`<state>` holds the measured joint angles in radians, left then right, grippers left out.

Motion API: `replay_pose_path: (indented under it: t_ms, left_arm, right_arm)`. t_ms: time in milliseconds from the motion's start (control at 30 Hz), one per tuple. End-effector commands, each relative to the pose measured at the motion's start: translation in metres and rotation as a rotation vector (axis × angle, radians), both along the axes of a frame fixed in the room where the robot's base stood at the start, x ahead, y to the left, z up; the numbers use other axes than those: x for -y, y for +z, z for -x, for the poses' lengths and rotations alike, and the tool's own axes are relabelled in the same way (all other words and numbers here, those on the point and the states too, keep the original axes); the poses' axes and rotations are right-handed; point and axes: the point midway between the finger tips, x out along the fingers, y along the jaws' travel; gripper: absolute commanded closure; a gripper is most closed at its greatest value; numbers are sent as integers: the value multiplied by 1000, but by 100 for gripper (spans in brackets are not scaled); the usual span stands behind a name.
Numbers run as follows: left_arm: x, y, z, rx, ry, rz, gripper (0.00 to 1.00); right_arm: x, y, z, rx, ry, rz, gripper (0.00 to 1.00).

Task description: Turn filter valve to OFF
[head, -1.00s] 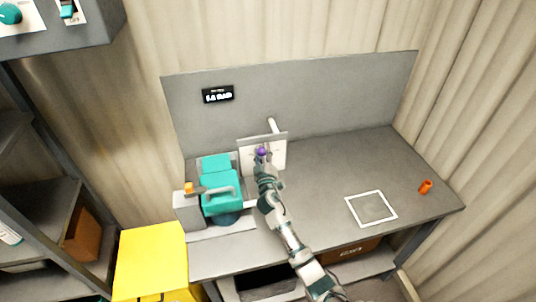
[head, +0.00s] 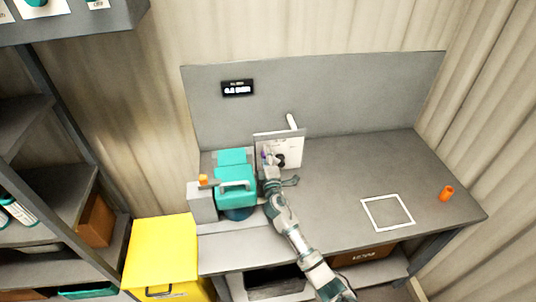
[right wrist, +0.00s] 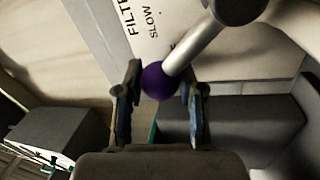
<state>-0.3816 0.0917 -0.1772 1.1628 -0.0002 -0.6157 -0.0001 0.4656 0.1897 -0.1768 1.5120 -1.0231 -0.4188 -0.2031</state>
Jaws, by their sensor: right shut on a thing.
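The white valve panel (head: 292,148) stands upright on the bench, with a black hub (head: 280,160) on its face. In the right wrist view, a grey metal lever (right wrist: 196,48) runs from the dark hub (right wrist: 238,8) to a purple ball knob (right wrist: 157,81). The panel (right wrist: 165,22) carries print reading "FILT" and "SLOW"; the rest is cut off. My right gripper (right wrist: 161,98) has one finger on each side of the knob and is shut on it. In the head view my right gripper (head: 267,166) is at the panel's left part. My left gripper is out of view.
A teal machine (head: 236,190) stands just left of my right gripper. A small display (head: 237,88) hangs on the back board. A yellow bin (head: 160,255) is at the lower left. The bench's right side is mostly clear, with a white square outline (head: 388,212) and an orange cup (head: 446,193).

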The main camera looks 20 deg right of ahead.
Motion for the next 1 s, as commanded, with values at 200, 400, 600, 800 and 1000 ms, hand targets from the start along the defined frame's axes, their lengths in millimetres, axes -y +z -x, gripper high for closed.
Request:
replay_pose_path:
  t_ms: [200,400,600,800,1000]
  left_arm:
    - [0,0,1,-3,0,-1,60]
    - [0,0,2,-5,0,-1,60]
    - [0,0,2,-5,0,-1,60]
    - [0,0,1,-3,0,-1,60]
    - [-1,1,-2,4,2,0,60]
  right_arm:
    - [-3,1,-1,-1,4,19,100]
    - [-3,0,-1,-2,4,20,100]
    - [-3,-1,-1,-4,3,19,37]
    - [-2,-1,0,-3,2,18,37]
    - [-4,-3,8,-3,2,18,37]
